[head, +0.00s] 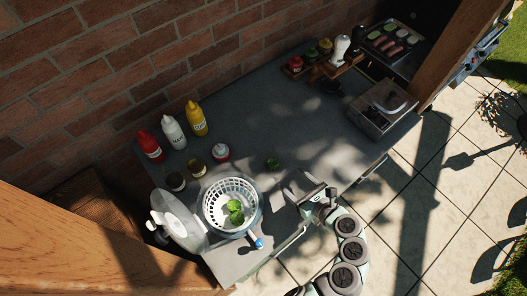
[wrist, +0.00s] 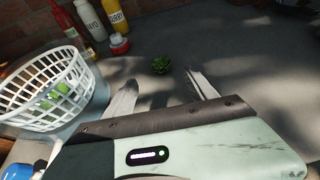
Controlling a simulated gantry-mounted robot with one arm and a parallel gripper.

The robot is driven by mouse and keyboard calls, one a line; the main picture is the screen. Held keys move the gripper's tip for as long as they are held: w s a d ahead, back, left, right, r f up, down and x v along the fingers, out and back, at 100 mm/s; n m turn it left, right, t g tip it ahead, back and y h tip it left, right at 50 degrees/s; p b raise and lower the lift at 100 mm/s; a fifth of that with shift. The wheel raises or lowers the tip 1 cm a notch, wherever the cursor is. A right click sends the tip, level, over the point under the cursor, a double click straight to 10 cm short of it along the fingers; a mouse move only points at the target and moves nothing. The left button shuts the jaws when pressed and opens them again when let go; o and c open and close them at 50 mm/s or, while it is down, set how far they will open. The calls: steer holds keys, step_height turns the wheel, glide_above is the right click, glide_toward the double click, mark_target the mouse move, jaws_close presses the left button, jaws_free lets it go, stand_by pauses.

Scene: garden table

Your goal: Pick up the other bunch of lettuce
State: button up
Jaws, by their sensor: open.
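A small green bunch of lettuce (head: 273,162) lies alone on the grey counter; it also shows in the wrist view (wrist: 161,65), just beyond my fingertips. Another bunch of lettuce (head: 236,212) lies inside the white slotted basket (head: 213,190), and its green shows through the basket wall in the wrist view (wrist: 60,90). My gripper (head: 293,185) is open and empty, low over the counter to the right of the basket. In the wrist view its two fingers (wrist: 163,85) are spread, with the loose lettuce ahead, roughly between them and apart from them.
Red, white and yellow sauce bottles (head: 173,132) stand by the brick wall. A small red-and-white jar (head: 221,152) stands behind the basket. A clear lid (head: 180,225) leans at the basket's left. The counter (head: 265,115) beyond the loose lettuce is clear.

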mark_target(276, 165)
steer(key=x, duration=0.4)
steer(key=shift+w+a+f, duration=0.15)
steer(key=shift+f, duration=0.05)
steer(key=shift+x, duration=2.85)
steer(key=shift+c, duration=0.6)
steer(key=c, duration=1.3)
steer(key=shift+r, duration=0.1)
